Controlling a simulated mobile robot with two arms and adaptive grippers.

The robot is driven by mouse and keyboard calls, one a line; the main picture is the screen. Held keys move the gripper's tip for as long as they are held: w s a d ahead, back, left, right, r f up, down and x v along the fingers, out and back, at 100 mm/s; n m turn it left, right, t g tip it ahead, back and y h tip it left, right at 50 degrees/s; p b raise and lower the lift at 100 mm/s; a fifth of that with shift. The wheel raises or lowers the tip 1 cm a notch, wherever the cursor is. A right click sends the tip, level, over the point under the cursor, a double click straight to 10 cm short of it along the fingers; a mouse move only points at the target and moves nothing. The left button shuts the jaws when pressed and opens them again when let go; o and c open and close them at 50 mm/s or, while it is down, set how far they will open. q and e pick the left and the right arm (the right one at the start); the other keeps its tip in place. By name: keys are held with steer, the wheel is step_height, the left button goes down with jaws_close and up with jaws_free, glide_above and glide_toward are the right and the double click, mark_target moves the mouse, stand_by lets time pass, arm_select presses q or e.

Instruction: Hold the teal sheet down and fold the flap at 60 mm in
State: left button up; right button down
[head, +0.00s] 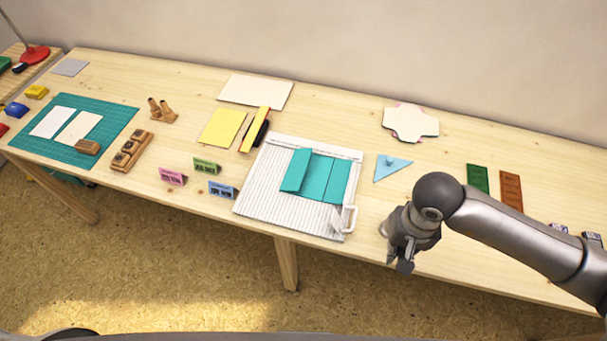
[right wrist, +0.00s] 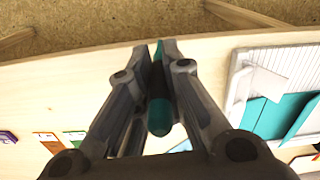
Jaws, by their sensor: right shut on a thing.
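The teal sheet (head: 318,180) lies on a white grooved scoring board (head: 272,213). Its left flap (head: 296,170) stands tilted up, and a line runs down the sheet near its right part. In the right wrist view the teal sheet (right wrist: 287,115) shows at the right on the board (right wrist: 305,62). My right gripper (head: 396,260) is by the table's front edge, right of the board and apart from the sheet. The right wrist view shows this gripper (right wrist: 157,52) shut on a slim teal-handled tool (right wrist: 159,115). My left gripper is not in view.
A white handle-like piece (head: 345,217) sits at the board's lower right corner. A blue triangle (head: 390,166) lies right of the board. Small coloured cards (head: 206,166) stand to its left. A green cutting mat (head: 112,118) lies far left.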

steer(key=shift+s+f+n, duration=0.15)
steer(key=shift+s+n, duration=0.1)
steer(key=shift+n, duration=0.75)
